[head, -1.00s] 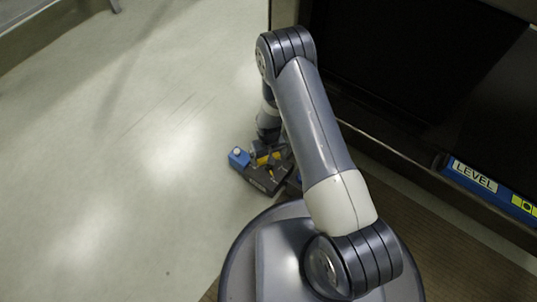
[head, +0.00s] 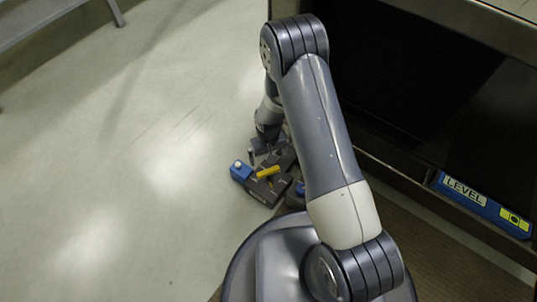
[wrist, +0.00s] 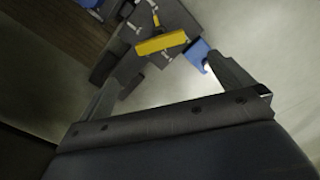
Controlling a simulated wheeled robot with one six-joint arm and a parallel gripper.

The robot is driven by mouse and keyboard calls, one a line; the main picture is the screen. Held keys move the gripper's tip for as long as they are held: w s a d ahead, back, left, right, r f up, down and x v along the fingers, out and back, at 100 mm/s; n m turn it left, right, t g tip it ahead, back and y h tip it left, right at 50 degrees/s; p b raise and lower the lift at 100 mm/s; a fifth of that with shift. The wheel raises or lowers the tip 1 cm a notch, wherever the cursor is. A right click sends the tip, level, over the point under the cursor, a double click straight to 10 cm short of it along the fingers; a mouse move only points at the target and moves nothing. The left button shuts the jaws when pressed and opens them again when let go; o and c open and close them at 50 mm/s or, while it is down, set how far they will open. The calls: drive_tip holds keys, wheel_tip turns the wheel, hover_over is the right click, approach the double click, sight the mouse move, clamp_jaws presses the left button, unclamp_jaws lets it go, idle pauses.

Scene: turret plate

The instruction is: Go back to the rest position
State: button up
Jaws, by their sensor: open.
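My gripper (head: 264,150) is at the lower end of my arm, just above and behind a dark grey turret plate (head: 262,192) in the head view. In the wrist view my gripper (wrist: 165,85) shows two dark fingers spread apart with nothing between them. The turret plate (wrist: 178,20) lies beyond the fingertips there. A yellow bar (head: 267,171) sits on the plate; it also shows in the wrist view (wrist: 161,43).
A brown mat (head: 430,245) lies in front. The pale floor (head: 130,190) at left is clear. A bench leg (head: 116,12) shows at top left.

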sight(268, 171)
drive_tip(key=shift+f, duration=0.1)
wheel_tip(268, 171, down, 11)
drive_tip(key=b, duration=0.4)
drive_tip(key=shift+b, duration=0.4)
drive_tip(key=shift+r, duration=0.2)
